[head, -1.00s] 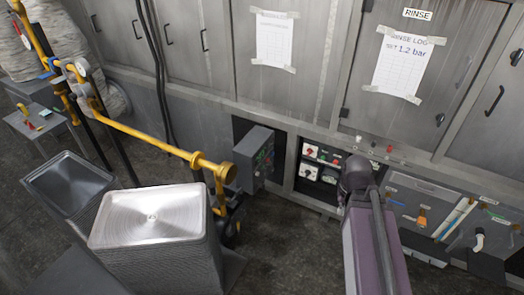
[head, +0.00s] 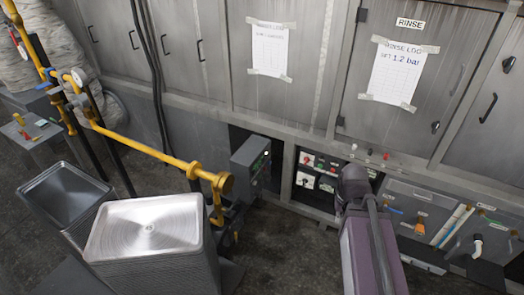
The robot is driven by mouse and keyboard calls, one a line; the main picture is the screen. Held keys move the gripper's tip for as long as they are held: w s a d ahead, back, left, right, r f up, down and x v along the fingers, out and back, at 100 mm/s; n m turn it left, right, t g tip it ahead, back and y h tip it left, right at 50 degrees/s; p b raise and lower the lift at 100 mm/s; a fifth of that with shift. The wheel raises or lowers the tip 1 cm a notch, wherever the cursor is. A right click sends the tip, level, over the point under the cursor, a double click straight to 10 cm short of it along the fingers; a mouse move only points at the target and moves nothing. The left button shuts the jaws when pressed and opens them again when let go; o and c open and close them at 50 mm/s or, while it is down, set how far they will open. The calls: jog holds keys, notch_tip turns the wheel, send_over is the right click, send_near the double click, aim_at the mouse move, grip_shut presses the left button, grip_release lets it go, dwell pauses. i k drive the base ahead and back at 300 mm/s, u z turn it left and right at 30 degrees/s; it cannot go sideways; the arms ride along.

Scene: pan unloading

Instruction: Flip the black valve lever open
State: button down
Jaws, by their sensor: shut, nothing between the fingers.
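A yellow pipe (head: 140,146) runs from the upper left to an end flange (head: 225,183) beside a grey control box. A grey valve-like fitting (head: 78,100) with a small blue part sits on the pipe at the left, near a round gauge (head: 83,76). I cannot clearly pick out a black valve lever on the pipe. My purple arm reaches up from the bottom, right of centre, and ends in view at a dark rounded joint. My gripper does not show.
A tall stack of metal pans (head: 150,228) stands at the front left, with a darker tray (head: 64,190) beside it. The grey control box (head: 250,160) stands by the cabinets. Some dark floor is clear between.

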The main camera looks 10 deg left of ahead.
aim_at(228, 211)
jog(key=k, duration=0.65)
jog(key=u, duration=0.55)
jog(key=i, duration=1.15)
jog(key=u, duration=0.25)
